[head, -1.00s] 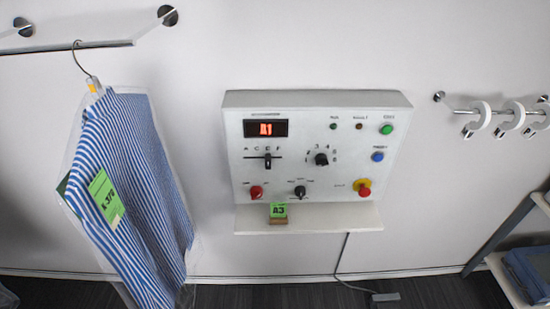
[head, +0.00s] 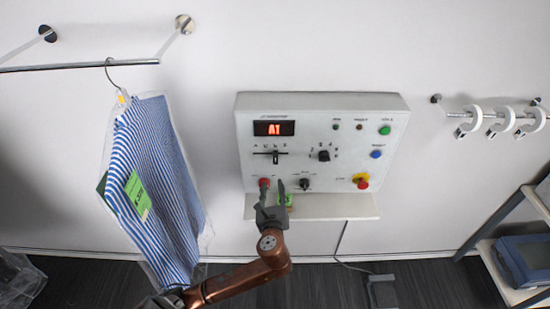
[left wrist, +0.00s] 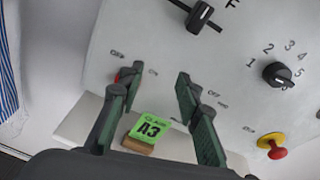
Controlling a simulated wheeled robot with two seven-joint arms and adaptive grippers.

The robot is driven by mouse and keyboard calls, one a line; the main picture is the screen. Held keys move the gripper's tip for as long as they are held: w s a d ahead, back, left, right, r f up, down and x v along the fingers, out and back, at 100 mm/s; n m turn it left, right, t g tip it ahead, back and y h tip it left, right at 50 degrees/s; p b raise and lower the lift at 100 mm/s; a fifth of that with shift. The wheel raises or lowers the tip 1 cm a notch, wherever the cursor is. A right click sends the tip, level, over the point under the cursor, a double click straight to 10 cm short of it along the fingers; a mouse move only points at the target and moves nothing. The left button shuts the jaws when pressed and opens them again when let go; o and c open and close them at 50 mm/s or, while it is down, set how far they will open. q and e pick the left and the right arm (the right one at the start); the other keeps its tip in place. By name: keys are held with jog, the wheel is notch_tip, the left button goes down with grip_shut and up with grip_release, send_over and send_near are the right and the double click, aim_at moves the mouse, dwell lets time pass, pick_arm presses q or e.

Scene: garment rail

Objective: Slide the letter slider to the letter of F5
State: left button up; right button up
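The letter slider (head: 275,157) is a dark knob on a horizontal slot on the white control panel (head: 350,115), below a red display (head: 274,128) that seems to read A1. The knob stands near the middle of its slot; the letters are too small to read surely. In the left wrist view the slider knob (left wrist: 201,14) is at the top, with an F to its right. My left gripper (head: 273,187) is open and empty, in front of the lower left of the panel, below the slider. Its fingers (left wrist: 155,88) straddle empty space. My right gripper is out of view.
A red button (left wrist: 124,77) is partly behind the left finger. A numbered dial (head: 323,156) and an emergency stop (head: 361,181) lie to the right. A green A3 tag (left wrist: 149,129) stands on the shelf (head: 335,207). A striped shirt (head: 150,180) hangs at left.

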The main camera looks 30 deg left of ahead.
aim_at(276, 162)
pick_arm(q)
notch_tip(276, 162, up, 7)
jog(key=d+m+t+y, duration=0.1)
jog(key=m, duration=0.2)
jog(key=shift+t, duration=0.3)
jog(key=x, duration=0.7)
jog(key=shift+w+f+p, duration=0.15)
jog(key=shift+w+p, duration=0.15)
jog(key=shift+w, duration=0.15)
jog(key=shift+c, duration=0.3)
grip_shut()
